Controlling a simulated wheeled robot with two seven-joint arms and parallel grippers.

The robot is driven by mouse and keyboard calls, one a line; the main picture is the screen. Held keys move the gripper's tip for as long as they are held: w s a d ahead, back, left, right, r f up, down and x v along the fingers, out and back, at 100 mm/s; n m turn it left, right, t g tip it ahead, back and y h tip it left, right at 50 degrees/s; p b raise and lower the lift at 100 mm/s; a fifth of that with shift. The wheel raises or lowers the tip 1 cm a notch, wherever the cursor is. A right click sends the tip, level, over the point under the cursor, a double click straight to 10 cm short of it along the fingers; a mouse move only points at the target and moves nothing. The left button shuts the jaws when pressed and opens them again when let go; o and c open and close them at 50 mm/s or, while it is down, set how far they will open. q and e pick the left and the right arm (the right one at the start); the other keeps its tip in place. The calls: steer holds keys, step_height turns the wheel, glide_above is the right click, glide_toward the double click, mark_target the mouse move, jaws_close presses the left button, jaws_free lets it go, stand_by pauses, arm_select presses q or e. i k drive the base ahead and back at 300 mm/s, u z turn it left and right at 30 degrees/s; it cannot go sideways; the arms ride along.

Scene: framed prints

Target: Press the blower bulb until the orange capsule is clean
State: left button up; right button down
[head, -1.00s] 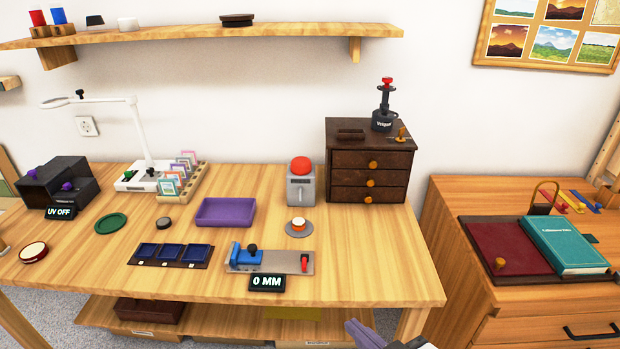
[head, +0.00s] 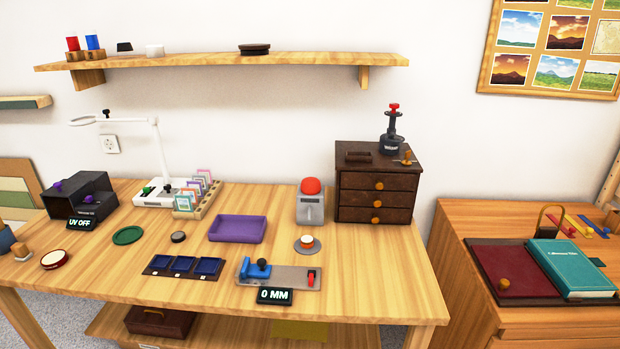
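A grey stand (head: 310,209) with a red dome on top, which looks like the blower bulb (head: 311,186), is upright near the back of the wooden table. In front of it, a small round piece with an orange side and pale top, likely the orange capsule (head: 307,241), sits on a grey round dish (head: 308,250). It is too small to tell whether dust is on it. Neither of my grippers is in view.
The wooden table (head: 375,285) holds a purple tray (head: 237,229) left of the stand and a dark drawer chest (head: 377,190) to its right. A blue-and-grey gauge (head: 285,276) reading "0 MM" lies in front of the dish. The table's right front is clear.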

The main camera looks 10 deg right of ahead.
mark_target(309, 185)
steer(key=k, duration=0.65)
steer(key=u, duration=0.45)
steer(key=i, duration=0.5)
steer(key=u, duration=0.6)
steer(key=i, duration=0.85)
steer(key=z, duration=0.75)
steer(key=i, duration=0.4)
steer(key=z, duration=0.4)
